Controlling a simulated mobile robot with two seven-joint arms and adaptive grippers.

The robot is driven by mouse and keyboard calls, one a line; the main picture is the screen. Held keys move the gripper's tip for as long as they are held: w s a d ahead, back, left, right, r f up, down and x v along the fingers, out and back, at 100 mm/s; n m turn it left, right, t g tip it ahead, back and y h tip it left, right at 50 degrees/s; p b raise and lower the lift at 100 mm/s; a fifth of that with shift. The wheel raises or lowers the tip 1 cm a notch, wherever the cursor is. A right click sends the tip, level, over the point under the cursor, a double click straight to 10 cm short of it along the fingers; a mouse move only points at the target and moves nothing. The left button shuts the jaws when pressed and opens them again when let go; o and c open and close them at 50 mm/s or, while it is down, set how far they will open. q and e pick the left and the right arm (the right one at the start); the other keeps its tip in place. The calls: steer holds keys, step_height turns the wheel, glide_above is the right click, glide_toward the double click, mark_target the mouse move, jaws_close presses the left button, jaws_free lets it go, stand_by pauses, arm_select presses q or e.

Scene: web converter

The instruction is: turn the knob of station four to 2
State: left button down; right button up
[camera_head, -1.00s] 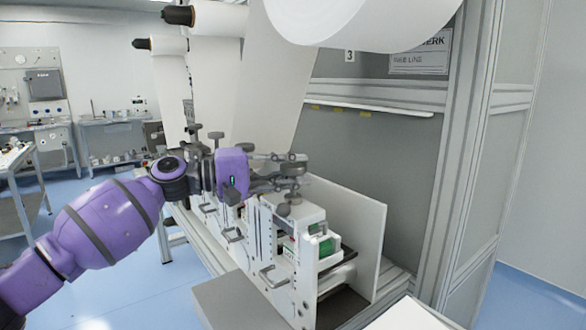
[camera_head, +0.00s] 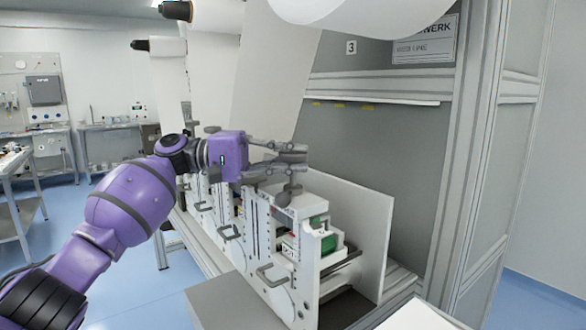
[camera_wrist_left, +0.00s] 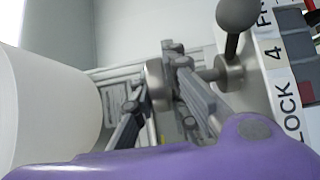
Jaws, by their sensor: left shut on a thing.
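My left gripper (camera_head: 292,160) reaches over the top of the nearest station (camera_head: 275,245), a white upright plate unit. In the left wrist view its fingers (camera_wrist_left: 165,95) are closed around a grey round knob (camera_wrist_left: 155,85); its setting cannot be read. Beside it, a grey lever with a ball end (camera_wrist_left: 237,14) rises from a round hub, next to a white label with "4" and "LOCK" (camera_wrist_left: 283,80). In the head view the fingers hide most of the knob. My right gripper is not in view.
Further stations with handles (camera_head: 228,231) stand in a row behind. A green display (camera_head: 328,243) sits inside the nearest unit, with a white side panel (camera_head: 365,225) to its right. A white paper web (camera_head: 270,95) hangs close behind the gripper.

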arm_select(q)
steer(key=shift+m+g+y+b, duration=0.3)
steer(key=shift+m+g+b, duration=0.7)
steer(key=shift+g, duration=0.7)
steer(key=shift+r, duration=0.1)
steer(key=shift+m, duration=0.3)
steer(key=c, duration=1.7)
jaws_free()
steer(key=shift+g, duration=0.3)
steer(key=shift+c, duration=0.2)
